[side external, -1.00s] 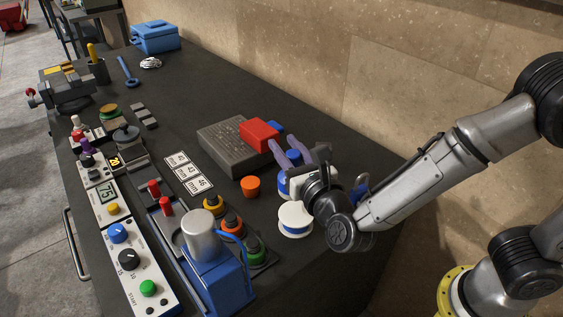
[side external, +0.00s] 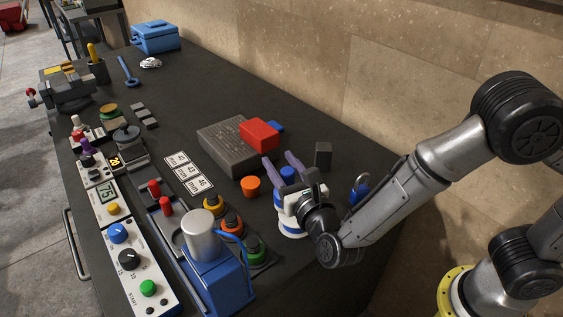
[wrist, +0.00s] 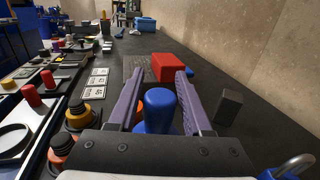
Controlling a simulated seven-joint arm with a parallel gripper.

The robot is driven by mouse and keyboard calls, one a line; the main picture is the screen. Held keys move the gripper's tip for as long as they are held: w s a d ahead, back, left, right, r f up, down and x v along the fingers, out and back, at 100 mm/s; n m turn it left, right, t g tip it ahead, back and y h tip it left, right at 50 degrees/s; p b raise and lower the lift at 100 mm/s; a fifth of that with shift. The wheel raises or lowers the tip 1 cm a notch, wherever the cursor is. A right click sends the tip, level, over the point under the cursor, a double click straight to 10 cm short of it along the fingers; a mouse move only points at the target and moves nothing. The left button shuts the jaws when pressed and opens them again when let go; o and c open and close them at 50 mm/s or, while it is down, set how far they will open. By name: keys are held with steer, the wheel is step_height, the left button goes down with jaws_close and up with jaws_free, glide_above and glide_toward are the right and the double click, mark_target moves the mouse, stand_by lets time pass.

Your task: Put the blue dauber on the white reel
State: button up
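The blue dauber (side external: 288,174) stands upright between the two purple fingers of my gripper (side external: 277,157). In the wrist view, the dauber's rounded blue handle (wrist: 160,110) is centred between the fingers (wrist: 158,76), with a gap visible on each side, so the gripper looks open around it. The white reel (side external: 292,235) shows only in part, below my gripper in the side view. The dauber appears to be over the reel. The contact between them is hidden by my gripper.
An orange piece (side external: 250,186) lies just left of the fingers. A grey slab (side external: 228,150) and a red block (side external: 260,134) are behind. A dark block (side external: 323,155) and a padlock (side external: 359,189) are to the right. Control knobs (side external: 232,222) and a blue press (side external: 218,275) stand left.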

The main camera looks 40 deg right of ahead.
mark_target(291, 176)
steer(key=shift+o, duration=0.8)
steer(key=shift+r, duration=0.2)
steer(key=v, duration=0.7)
steer(key=shift+s, duration=0.3)
